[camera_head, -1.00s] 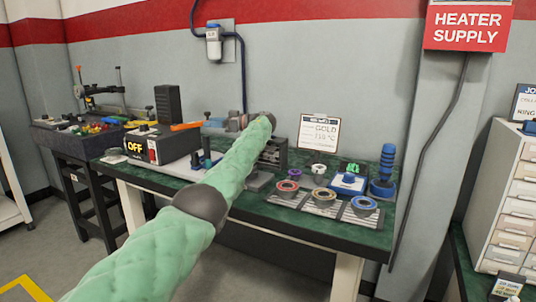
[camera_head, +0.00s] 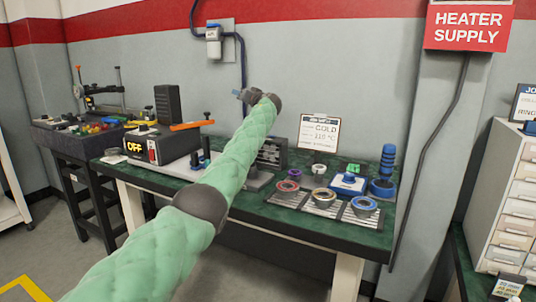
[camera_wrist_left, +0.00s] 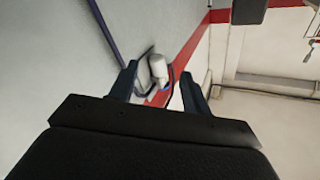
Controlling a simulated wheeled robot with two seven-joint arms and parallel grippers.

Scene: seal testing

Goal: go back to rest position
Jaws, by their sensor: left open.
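My left arm, in a green padded sleeve, reaches from the bottom left over the workbench in the head view. My left gripper (camera_head: 242,95) is small and partly hidden behind the dark wrist, raised in front of the grey wall. In the left wrist view, my left gripper (camera_wrist_left: 160,85) has two dark fingers spread apart with nothing held between them. Beyond them show the wall, its red stripe and a white wall fitting. My right gripper is in neither view.
The green-topped workbench (camera_head: 310,232) holds a black box reading OFF (camera_head: 165,147), a clipboard sign (camera_head: 319,132), several ringed cups on metal plates, and a blue-handled tool (camera_head: 384,170). A drawer cabinet (camera_head: 505,190) stands at right. The air above the bench is clear.

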